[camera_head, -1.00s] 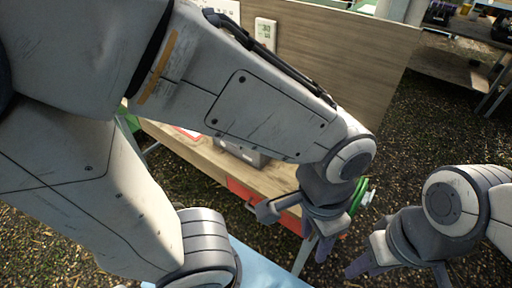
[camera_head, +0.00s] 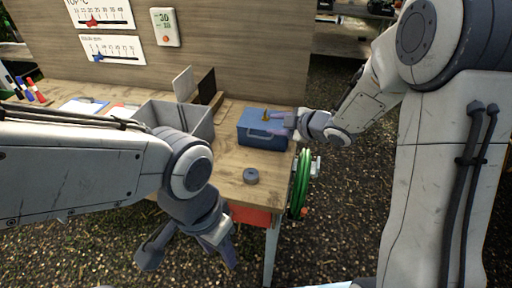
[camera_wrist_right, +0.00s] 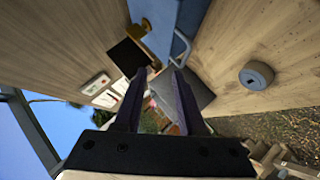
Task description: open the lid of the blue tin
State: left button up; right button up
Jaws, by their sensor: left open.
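The blue tin (camera_head: 255,130) stands on the right end of the wooden bench, its lid apparently closed. It has a grey handle on its front and a small brass-coloured part on top. My right gripper (camera_head: 284,122) is at the tin's right side in the head view, its fingers overlapping the tin; contact cannot be told. In the right wrist view the tin (camera_wrist_right: 165,14) is at the top, beyond the fingertips of my right gripper (camera_wrist_right: 159,75), which are apart with nothing between them. My left gripper (camera_head: 190,258) is open and empty, low in front of the bench.
A grey open bin (camera_head: 200,128) stands left of the tin on the bench (camera_head: 225,170). A dark round piece (camera_head: 251,176) lies in front of the tin. A green hose reel (camera_head: 300,185) hangs at the bench's right end. A wooden panel (camera_head: 245,50) rises behind.

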aim_at(257, 137)
jog(key=s+d+f+n+g+y+b, duration=0.1)
jog(key=s+d+f+n+y+b, duration=0.15)
jog(key=f+n+y, duration=0.3)
jog(key=shift+m, duration=0.45)
jog(key=x, duration=1)
jog(key=shift+w+d+r, duration=0.15)
jog(key=shift+w+r, duration=0.05)
pick_arm(q)
notch_tip(257, 137, down, 4)
jog(key=shift+r, duration=0.15)
pick_arm(e)
grip_shut()
jog(key=shift+s+f, duration=0.15)
jog(key=shift+f, duration=0.1)
